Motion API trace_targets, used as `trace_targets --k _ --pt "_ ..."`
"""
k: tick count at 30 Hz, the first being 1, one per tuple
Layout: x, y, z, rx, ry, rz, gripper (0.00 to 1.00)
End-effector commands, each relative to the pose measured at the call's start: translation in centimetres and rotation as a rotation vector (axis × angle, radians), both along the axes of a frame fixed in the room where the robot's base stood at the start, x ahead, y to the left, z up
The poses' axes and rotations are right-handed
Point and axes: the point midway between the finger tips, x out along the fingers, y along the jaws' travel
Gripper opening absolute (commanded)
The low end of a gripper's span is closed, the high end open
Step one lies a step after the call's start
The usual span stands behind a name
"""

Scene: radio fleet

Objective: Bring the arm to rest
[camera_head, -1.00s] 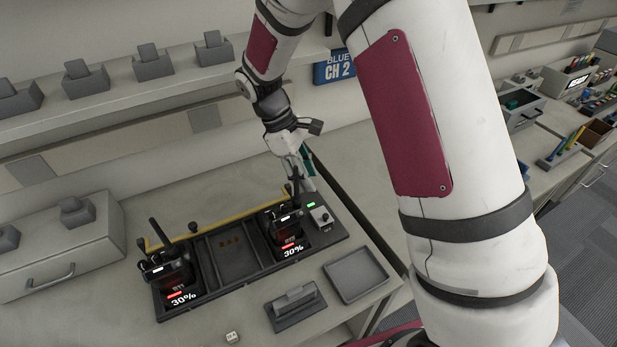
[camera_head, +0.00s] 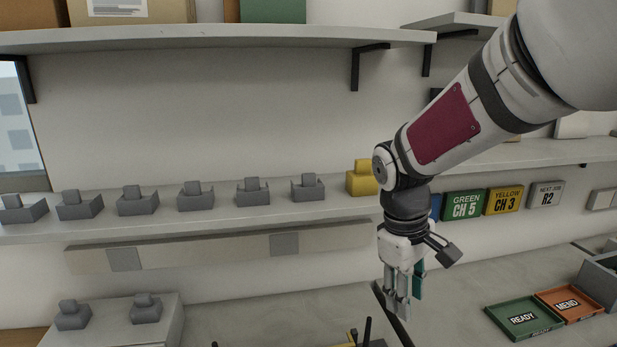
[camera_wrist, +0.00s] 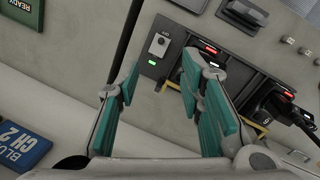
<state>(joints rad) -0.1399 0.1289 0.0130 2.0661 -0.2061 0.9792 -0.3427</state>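My gripper (camera_head: 398,300) hangs below my bent arm in front of the wall in the head view, pointing down. In the wrist view its two teal-padded fingers (camera_wrist: 160,90) stand apart with nothing between them. The gripper is open and empty, above the bench. In the wrist view the dark charging station (camera_wrist: 232,62) lies beyond the right finger, apart from it. In the head view only the station's antenna tops show at the bottom edge.
A shelf (camera_head: 225,222) holds several grey holders and a yellow one (camera_head: 362,180). Channel signs such as the green one (camera_head: 464,204) hang behind the arm. The READY tray (camera_head: 524,319) and MEND tray (camera_head: 570,303) lie at right. An upper shelf (camera_head: 210,38) spans the wall.

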Motion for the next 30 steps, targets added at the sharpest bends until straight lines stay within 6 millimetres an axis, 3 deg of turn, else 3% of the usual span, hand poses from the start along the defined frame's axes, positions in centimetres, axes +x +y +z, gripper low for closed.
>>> trace_targets --k 6,15,24,30 --pt "-3.8 -0.9 4.4 0.062 -0.133 -0.138 0.35" --pt "-9.4 -1.7 8.3 0.156 -0.303 -0.321 0.35" --pt "-14.7 -2.0 10.0 0.261 -0.459 -0.487 0.35" --pt "-16.6 -2.0 10.2 0.308 -0.518 -0.551 0.35"
